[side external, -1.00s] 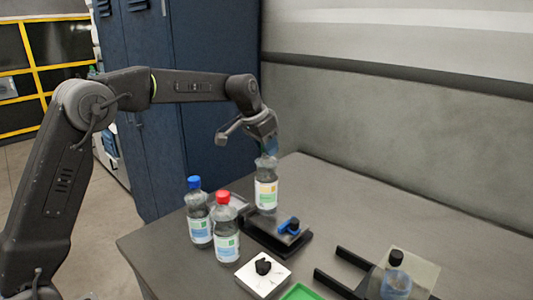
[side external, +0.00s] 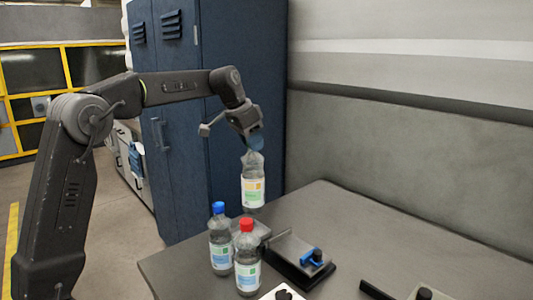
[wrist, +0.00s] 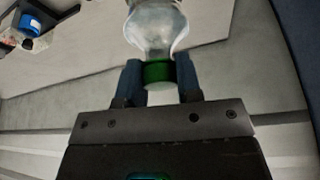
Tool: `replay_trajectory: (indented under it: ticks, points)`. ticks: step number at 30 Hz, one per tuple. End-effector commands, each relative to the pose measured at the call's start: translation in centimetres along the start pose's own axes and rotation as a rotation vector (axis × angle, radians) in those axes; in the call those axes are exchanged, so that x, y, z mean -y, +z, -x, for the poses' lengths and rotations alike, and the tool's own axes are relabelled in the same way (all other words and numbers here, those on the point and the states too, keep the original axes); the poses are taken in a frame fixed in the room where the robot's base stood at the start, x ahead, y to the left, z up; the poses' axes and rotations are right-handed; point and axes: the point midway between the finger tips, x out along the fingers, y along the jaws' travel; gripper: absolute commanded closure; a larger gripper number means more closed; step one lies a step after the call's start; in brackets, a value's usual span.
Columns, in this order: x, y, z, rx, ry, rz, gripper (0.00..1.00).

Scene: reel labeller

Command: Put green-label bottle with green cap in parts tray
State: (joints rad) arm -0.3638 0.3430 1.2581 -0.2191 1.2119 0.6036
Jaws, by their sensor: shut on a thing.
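My gripper (side external: 254,147) is shut on the top of a clear bottle (side external: 252,168) with a white, yellow and green label. The bottle hangs nearly upright, above the table's back left part. The wrist view shows its green cap (wrist: 158,72) between my two fingers, with the clear shoulder beyond; the cap is hidden in the side view. A blue-capped bottle (side external: 220,240) and a red-capped bottle (side external: 246,262) stand below it. I cannot tell which thing is the parts tray; a grey flat thing (side external: 262,230) is partly hidden behind the two bottles.
A black fixture with a blue clamp (side external: 312,258) sits right of the bottles. A white block with a black knob (side external: 283,294) is cut off at the bottom edge. Dark rails (side external: 376,290) lie lower right. The table's back right (side external: 400,235) is bare. Blue lockers (side external: 240,110) stand behind.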

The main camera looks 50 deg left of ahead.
Motion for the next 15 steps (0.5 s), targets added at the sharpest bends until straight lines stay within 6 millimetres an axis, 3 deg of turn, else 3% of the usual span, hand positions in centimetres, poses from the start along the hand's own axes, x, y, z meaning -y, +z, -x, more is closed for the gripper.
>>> replay_trajectory:
  ticks: [8, 15]
  points:
    - [2.5, 1.4, 0.8, -0.001, -0.003, 0.002, 1.0]
    - [7.1, 4.5, 0.5, 0.003, -0.002, 0.005, 1.0]
